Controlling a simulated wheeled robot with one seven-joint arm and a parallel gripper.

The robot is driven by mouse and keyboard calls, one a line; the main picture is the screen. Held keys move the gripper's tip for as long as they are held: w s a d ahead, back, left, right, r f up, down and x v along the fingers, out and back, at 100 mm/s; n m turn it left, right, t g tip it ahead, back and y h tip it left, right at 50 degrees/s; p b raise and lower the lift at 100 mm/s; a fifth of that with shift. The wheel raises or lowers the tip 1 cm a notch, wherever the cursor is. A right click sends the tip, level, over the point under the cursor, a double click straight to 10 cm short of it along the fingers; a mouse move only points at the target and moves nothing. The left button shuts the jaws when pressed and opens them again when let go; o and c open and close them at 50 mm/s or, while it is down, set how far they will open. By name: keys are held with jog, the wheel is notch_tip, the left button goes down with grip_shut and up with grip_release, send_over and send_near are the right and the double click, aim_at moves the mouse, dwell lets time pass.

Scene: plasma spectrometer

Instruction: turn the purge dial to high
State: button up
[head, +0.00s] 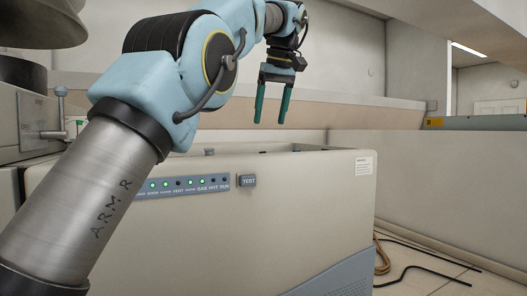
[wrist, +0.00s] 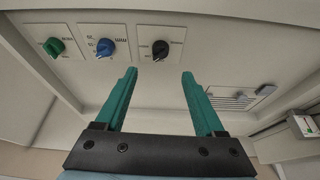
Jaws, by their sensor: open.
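My gripper (head: 270,120) is open and empty in the head view, with its two green fingers pointing down above the beige spectrometer cabinet (head: 290,220). In the wrist view, the gripper (wrist: 159,73) faces a pale panel with three knobs. A green knob (wrist: 55,47) is at the left, a blue knob (wrist: 105,47) is in the middle, and a black knob (wrist: 160,49) is at the right, just beyond the space between the fingertips. The fingers appear apart from all three knobs. The labels are too small to read, so I cannot tell which is the purge dial.
The cabinet front has a strip of green lights (head: 183,186) and a TEST button (head: 248,180). Dark cables (head: 425,262) lie on the floor at the right. A slotted fitting (wrist: 232,99) is right of the knobs. Open air surrounds my gripper in the head view.

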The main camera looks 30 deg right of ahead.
aim_at(263, 152)
jog(key=shift+n, duration=0.3)
jog(key=x, duration=1)
jog(key=shift+w+f, duration=0.15)
jog(key=shift+f, duration=0.15)
grip_shut()
